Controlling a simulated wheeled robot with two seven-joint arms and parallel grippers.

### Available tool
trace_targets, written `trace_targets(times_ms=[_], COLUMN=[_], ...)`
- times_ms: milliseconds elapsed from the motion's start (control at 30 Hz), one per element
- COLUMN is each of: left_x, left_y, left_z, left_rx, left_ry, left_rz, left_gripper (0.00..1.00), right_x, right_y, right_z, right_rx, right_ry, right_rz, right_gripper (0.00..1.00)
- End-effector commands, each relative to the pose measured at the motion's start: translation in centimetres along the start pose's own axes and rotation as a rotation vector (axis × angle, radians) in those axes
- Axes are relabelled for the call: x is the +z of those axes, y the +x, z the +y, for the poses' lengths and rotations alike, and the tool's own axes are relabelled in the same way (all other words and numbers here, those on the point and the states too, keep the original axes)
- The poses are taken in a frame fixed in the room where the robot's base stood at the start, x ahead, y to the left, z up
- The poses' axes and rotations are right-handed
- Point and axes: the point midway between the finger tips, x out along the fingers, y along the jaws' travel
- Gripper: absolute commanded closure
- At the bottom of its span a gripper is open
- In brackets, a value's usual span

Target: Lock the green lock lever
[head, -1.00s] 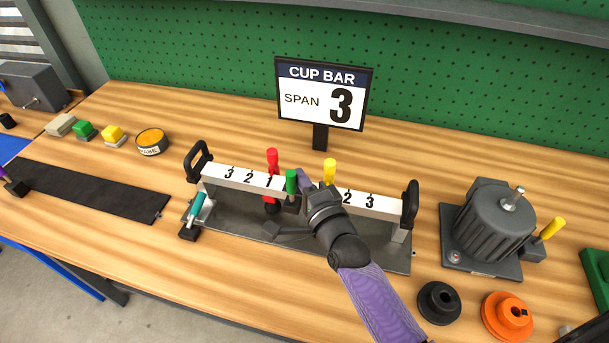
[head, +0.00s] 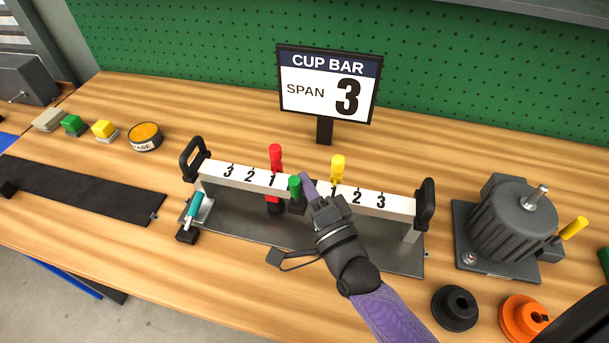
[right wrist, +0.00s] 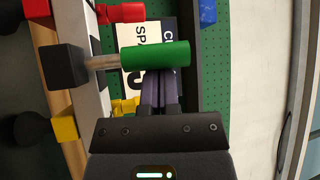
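The green lock lever (head: 294,187) stands about upright at the front of the white numbered cup bar (head: 230,178), just left of its middle. Its black base block is partly visible below it. My right gripper (head: 307,186) is immediately right of the lever. In the right wrist view the green handle (right wrist: 155,54) lies across the tips of the purple fingers (right wrist: 161,92). The fingers are together with nothing visible between them; the handle hides their tips, so contact is unclear. My left gripper is not in view.
Black handles (head: 425,204) rise at both ends. A motor (head: 512,218) stands right; the SPAN 3 sign (head: 327,84) is behind.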

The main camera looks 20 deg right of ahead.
Motion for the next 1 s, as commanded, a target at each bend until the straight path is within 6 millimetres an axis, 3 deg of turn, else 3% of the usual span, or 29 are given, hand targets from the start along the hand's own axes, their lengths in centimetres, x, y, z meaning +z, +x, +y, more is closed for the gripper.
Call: trace_targets(times_ms=[100,433,533,1000], left_x=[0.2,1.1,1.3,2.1], left_y=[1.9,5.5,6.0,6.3], left_z=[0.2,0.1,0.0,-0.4], left_rx=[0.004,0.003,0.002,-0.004], left_ry=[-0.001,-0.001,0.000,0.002], left_rz=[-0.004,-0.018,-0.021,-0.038], left_gripper=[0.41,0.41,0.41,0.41], right_x=[0.6,1.7,1.9,2.8], right_y=[-1.0,-2.3,-2.6,-3.7], right_z=[0.6,0.7,0.7,1.1], right_rx=[-0.081,-0.321,-0.389,-0.384], right_ry=[-0.071,-0.273,-0.330,-0.325], right_rz=[-0.004,-0.003,-0.004,-0.002], right_gripper=[1.00,1.00,1.00,1.00])
